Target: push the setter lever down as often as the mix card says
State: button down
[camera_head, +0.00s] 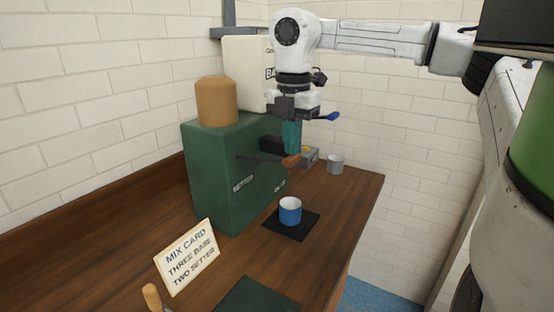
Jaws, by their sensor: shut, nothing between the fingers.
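The green dispenser box (222,190) stands on the wooden counter and carries a "SETTER" label (243,184). A lever with an orange-brown knob (290,161) sticks out above that label, roughly level. A second lever with a blue knob (330,117) slants up farther back. My gripper (291,151) points down with its teal fingers shut and empty, just above the orange-brown knob. I cannot tell whether they touch it. The mix card (188,257) reads "THREE BASE, TWO SETTER".
A blue and white cup (290,212) stands on a black mat (275,226) before the box. A grey cup (335,164) and a small grey box (311,157) are behind. A tan canister (217,101) tops the dispenser. A dark green mat (262,296) lies in front.

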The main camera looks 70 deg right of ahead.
aim_at(291, 163)
jog(key=shift+f+b, duration=2.05)
jog(key=shift+f, duration=0.75)
jog(key=shift+r, duration=0.15)
jog(key=shift+r+p, duration=1.9)
jog(key=shift+r, duration=1.2)
jog(key=shift+r, duration=0.15)
jog(key=shift+r+p, duration=1.55)
jog(key=shift+r, duration=0.8)
